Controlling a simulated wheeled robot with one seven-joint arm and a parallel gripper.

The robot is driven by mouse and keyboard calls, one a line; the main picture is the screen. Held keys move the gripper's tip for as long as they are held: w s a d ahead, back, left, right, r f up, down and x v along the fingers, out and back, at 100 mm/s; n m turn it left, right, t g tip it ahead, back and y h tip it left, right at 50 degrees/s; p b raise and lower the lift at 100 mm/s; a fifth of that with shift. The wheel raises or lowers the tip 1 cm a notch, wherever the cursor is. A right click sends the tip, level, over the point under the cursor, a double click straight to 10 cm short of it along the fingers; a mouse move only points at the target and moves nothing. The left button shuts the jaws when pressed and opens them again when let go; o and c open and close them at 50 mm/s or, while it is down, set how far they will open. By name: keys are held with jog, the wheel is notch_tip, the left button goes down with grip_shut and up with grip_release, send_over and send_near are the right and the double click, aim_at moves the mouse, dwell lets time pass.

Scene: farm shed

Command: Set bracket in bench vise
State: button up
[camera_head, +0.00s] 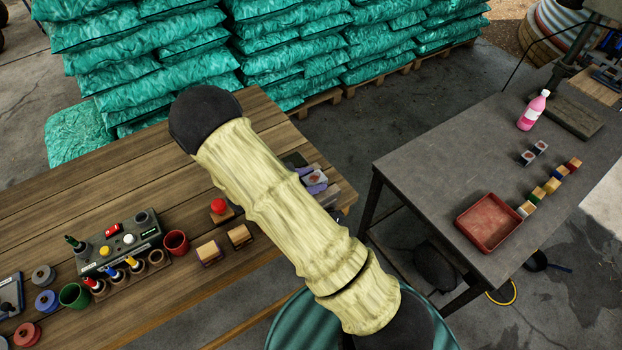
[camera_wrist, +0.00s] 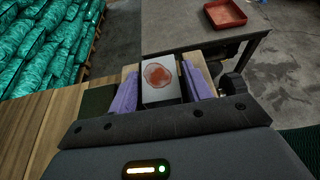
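The bracket appears to be a pale grey block with a round red mark on top (camera_wrist: 160,76). It shows between the purple fingers of my gripper (camera_wrist: 161,88), which lie close against its two sides. In the head view the block (camera_head: 316,178) and my gripper (camera_head: 311,180) are at the right end of the wooden bench, partly behind my arm. What looks like the bench vise is under and around the block, with a pale wooden jaw (camera_wrist: 206,72) and a dark knob (camera_wrist: 233,83). Whether the block rests in the vise is hidden.
The wooden bench (camera_head: 60,205) holds a button box (camera_head: 120,245), cups and small blocks at left. A grey table (camera_head: 430,150) stands at right with a red tray (camera_head: 489,222), two similar marked blocks (camera_head: 534,152), coloured blocks and a pink bottle (camera_head: 532,111). Green sacks (camera_head: 290,45) stand behind.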

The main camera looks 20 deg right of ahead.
jog(key=shift+r, duration=0.15)
jog(key=shift+a, duration=0.15)
jog(key=b+v, duration=0.3)
jog(key=v, duration=0.8)
jog(key=shift+s+a+r+b, duration=0.2)
jog(key=shift+a+r+b, duration=0.1)
jog(key=shift+b, duration=0.1)
jog(key=s+d+r+m+y, duration=0.3)
jog(key=s+d+m+y, duration=0.2)
jog(key=m, duration=0.5)
jog(key=s+d+r+m+g+y, duration=0.1)
jog(key=s+d+r+m+y, duration=0.2)
jog(key=s+d+m+y, duration=0.2)
jog(key=s+m+y, duration=0.1)
jog(key=m+y, duration=0.2)
jog(key=m, duration=0.3)
jog(key=shift+d+m+g, duration=0.3)
